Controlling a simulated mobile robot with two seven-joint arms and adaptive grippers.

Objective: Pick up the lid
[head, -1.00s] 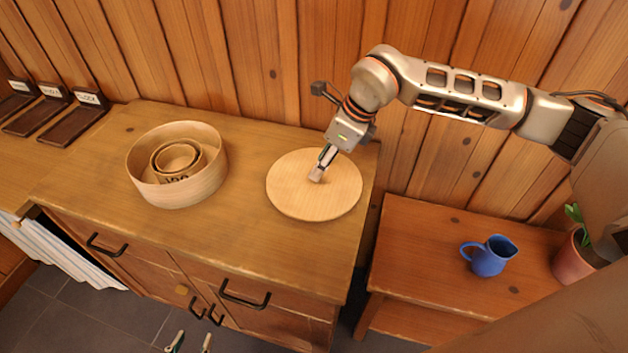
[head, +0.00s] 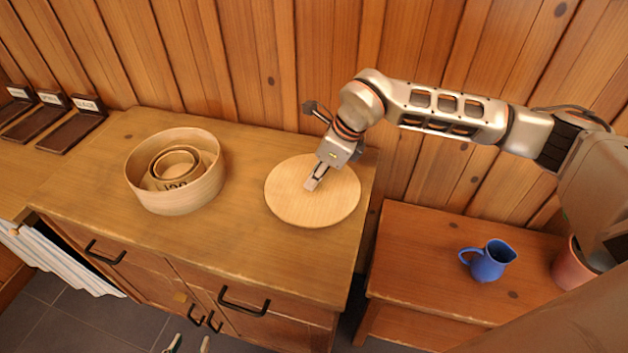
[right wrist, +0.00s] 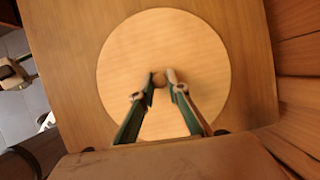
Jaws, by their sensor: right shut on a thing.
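The lid (head: 335,205) is a round, flat, pale wooden disc on the right part of the wooden counter. In the right wrist view the lid (right wrist: 200,45) fills the middle, with a small round knob (right wrist: 159,80) near its centre. My right gripper (head: 311,186) reaches down to the lid's middle. Its fingertips, seen in the right wrist view (right wrist: 163,77), are closed on the knob, which they partly hide. I cannot tell whether the lid is clear of the counter. My left gripper (head: 188,344) shows only two fingertips, apart and empty, at the bottom edge.
A round wooden box (head: 190,197) with smaller nested rings stands left on the counter (head: 235,215). Labelled dark trays (head: 72,130) are at far left. A blue jug (head: 489,262) and potted plant (head: 572,268) stand on the lower table (head: 430,240). A plank wall is close behind.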

